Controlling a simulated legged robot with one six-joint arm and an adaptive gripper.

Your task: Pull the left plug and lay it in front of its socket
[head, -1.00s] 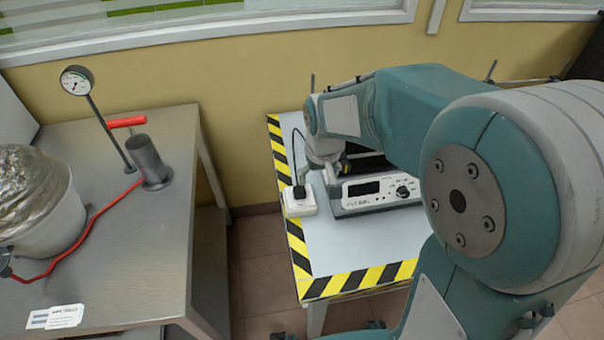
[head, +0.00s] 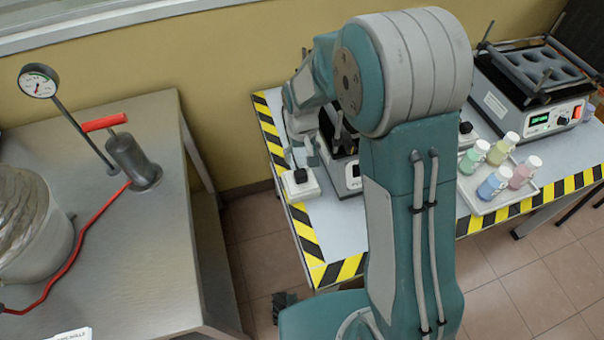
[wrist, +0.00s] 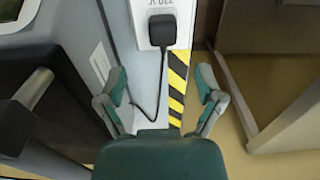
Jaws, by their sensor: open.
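The black left plug (wrist: 161,31) sits in a white socket block (wrist: 143,9) at the top of the wrist view, its dark cord trailing down from it. In the head view the plug (head: 300,175) and its white socket (head: 304,190) are at the left edge of the striped table. My gripper (wrist: 160,72) is open and empty, its two fingers spread on either side, short of the plug in the wrist view. In the head view my gripper (head: 302,156) is just behind the socket, partly hidden by my arm.
A boxed instrument (head: 347,176) stands right of the socket, mostly hidden by my arm. A tray (head: 471,199) of coloured jars and a shaker (head: 535,120) are farther right. A steel table (head: 150,240) is across a gap on the left. Striped tape (head: 308,240) borders the table.

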